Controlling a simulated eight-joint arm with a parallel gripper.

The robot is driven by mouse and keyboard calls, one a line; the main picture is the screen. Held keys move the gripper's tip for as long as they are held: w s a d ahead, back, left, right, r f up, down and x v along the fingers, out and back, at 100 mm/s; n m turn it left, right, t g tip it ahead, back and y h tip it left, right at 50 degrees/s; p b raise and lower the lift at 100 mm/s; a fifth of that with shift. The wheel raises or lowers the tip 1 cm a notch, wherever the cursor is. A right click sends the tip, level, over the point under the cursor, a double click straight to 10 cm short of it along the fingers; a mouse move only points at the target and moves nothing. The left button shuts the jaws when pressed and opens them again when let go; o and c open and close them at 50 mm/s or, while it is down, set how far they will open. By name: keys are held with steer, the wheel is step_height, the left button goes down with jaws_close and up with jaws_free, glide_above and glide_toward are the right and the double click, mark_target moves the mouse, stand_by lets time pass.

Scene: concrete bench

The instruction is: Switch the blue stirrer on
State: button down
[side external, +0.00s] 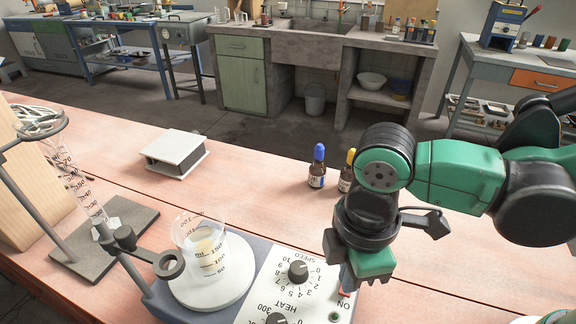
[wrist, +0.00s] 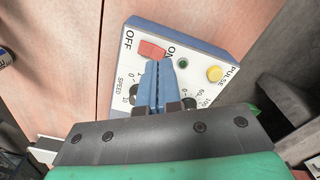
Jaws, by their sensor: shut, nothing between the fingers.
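The blue stirrer (side external: 258,252) stands on the bench with a white panel facing up, a round white plate (side external: 238,288) and a beaker (side external: 203,246) on the plate. In the wrist view its red switch (wrist: 152,49) lies between the OFF and ON labels. I cannot tell which way the switch is tipped. My gripper (side external: 347,282) is over the panel's right end by the switch. In the wrist view its blue fingers (wrist: 160,64) are shut and empty, with tips just beside the switch on the ON side. I cannot tell whether they touch it.
The panel also has a speed knob (side external: 298,270), a heat knob (side external: 277,319), a dark green lamp (wrist: 183,63) and a yellow pulse button (wrist: 214,74). A stand with a cylinder (side external: 75,180) is at left. Dropper bottles (side external: 317,172) stand behind my gripper. A white-topped box (side external: 175,152) lies further back.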

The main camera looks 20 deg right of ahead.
steer(key=shift+f, duration=1.1)
stand_by(0.4)
steer(key=shift+r, duration=3.5)
steer(key=w+d+m+t, duration=0.3)
steer(key=d+m, duration=0.4)
steer(key=d, duration=0.2)
steer(key=w+d+m+t, duration=0.3)
steer(key=d+m+t, duration=0.1)
steer(key=d+m, duration=0.4)
steer(key=shift+w+d+r, duration=0.15)
steer(key=shift+d+r, duration=0.05)
steer(key=shift+d, duration=0.25)
